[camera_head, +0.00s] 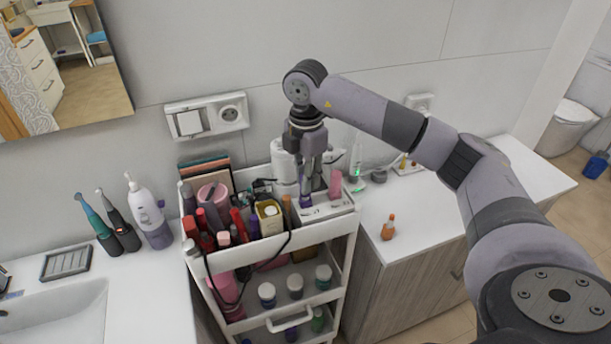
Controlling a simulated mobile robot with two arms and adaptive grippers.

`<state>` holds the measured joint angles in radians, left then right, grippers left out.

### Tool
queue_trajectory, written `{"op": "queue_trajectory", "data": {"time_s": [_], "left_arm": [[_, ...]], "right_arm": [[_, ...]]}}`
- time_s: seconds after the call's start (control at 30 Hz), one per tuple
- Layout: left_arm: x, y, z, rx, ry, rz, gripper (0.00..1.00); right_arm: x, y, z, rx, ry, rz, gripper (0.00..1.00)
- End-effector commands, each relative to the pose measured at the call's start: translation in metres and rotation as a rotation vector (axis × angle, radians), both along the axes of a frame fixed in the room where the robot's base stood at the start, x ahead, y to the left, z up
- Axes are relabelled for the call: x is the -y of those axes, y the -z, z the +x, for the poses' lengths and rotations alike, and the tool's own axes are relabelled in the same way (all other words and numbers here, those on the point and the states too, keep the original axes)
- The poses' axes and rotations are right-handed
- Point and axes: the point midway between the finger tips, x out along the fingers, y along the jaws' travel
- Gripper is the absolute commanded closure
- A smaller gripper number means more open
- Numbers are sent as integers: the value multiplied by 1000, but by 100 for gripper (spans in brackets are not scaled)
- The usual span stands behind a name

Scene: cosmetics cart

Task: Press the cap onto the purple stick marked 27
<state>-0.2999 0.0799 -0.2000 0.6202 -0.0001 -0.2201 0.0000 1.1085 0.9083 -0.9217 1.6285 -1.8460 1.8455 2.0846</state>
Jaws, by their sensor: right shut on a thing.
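My right gripper (309,186) points straight down over the white holder (325,208) at the right end of the cart's top tray. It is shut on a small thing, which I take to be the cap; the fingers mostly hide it. The purple stick (305,201) stands in the holder right under the fingertips. Its mark is too small to read, and I cannot tell whether the cap touches it. A pink stick (335,184) stands in the same holder, just right of the gripper. My left gripper is not in view.
The top tray of the white cart (275,250) is crowded with bottles and tubes, with a dark cable hanging over its front. A gold-capped bottle (269,217) stands left of the holder. An orange bottle (388,227) stands on the right counter (440,215), which is mostly clear.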

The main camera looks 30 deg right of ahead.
Motion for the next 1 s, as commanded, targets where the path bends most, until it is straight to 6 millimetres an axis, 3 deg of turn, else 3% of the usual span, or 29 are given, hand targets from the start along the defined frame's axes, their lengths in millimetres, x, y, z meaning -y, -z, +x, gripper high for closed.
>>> {"op": "queue_trajectory", "data": {"time_s": [1.0], "left_arm": [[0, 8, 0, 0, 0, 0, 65]], "right_arm": [[0, 12, 0, 0, 0, 0, 91]]}}
